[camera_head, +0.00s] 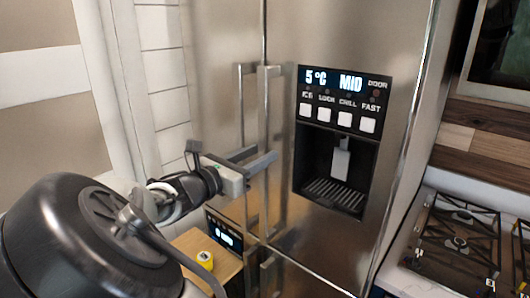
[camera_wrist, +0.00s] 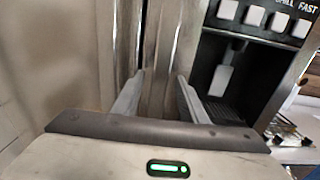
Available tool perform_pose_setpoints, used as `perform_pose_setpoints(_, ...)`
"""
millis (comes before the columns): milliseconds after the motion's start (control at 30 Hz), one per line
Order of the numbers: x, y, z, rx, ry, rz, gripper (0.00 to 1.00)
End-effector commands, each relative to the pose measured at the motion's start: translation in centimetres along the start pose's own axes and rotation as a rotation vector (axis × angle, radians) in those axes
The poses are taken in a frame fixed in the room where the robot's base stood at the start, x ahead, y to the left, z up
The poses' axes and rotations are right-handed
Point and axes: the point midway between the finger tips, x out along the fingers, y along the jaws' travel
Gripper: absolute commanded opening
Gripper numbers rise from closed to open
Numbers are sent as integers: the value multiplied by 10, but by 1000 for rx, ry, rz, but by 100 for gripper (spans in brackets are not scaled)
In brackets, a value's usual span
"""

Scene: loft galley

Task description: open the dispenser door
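The dispenser door (camera_head: 335,255) is the right-hand steel fridge door, with a dark dispenser recess and a lit panel reading 5 °C and MID. It looks closed against the left door. Its vertical bar handle (camera_head: 268,110) stands beside the left door's handle (camera_head: 243,105). My gripper (camera_head: 263,154) is open at the middle height of the handles. In the wrist view its fingers (camera_wrist: 157,92) are spread, with the dispenser door's handle (camera_wrist: 166,40) appearing between them. Whether a finger touches the handle I cannot tell.
A wooden-topped surface (camera_head: 196,242) with a small yellow item (camera_head: 205,260) is low beside the fridge, near a small lit display (camera_head: 223,235). A gas hob (camera_head: 458,245) is at the right. A pale wall stands at the left.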

Motion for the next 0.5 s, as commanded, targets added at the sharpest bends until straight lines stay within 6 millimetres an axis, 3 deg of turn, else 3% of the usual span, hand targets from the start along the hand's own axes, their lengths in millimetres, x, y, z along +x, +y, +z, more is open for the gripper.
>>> perform_pose_setpoints(200, 18, 0, 0, 1, -1, -1, 39)
perform_pose_setpoints(500, 19, 0, 0, 1, 0, -1, 37)
